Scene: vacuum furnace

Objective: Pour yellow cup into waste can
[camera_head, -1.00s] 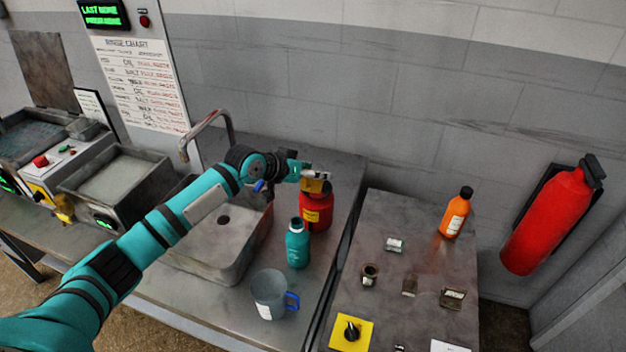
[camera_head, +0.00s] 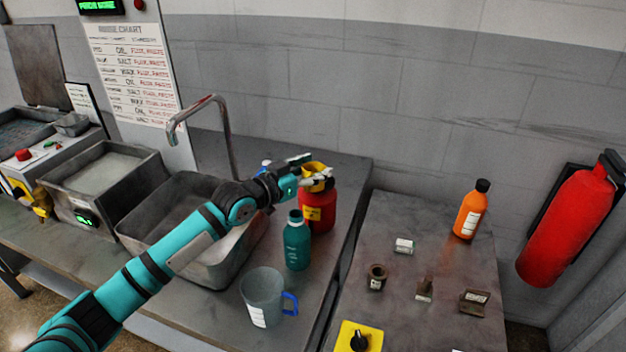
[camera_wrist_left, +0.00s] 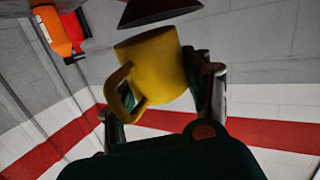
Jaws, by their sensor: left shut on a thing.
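The yellow cup (camera_head: 315,169) is in my left gripper (camera_head: 317,181), directly above the red waste can (camera_head: 319,212) in the head view. In the left wrist view the yellow cup (camera_wrist_left: 158,66) sits between the two fingers, its handle toward the left. It looks tilted there, but I cannot see inside it or tell its contents. A dark red piece of the waste can (camera_wrist_left: 158,9) shows at the top edge of that view, close to the cup. The can's opening is hidden behind the gripper. My right gripper is not in view.
A teal bottle (camera_head: 297,241) stands in front of the can, and a clear jug (camera_head: 262,297) with a blue handle is nearer. The sink (camera_head: 190,262) with its tap lies left. The right table (camera_head: 420,250) holds an orange bottle (camera_head: 470,210) and several small parts.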

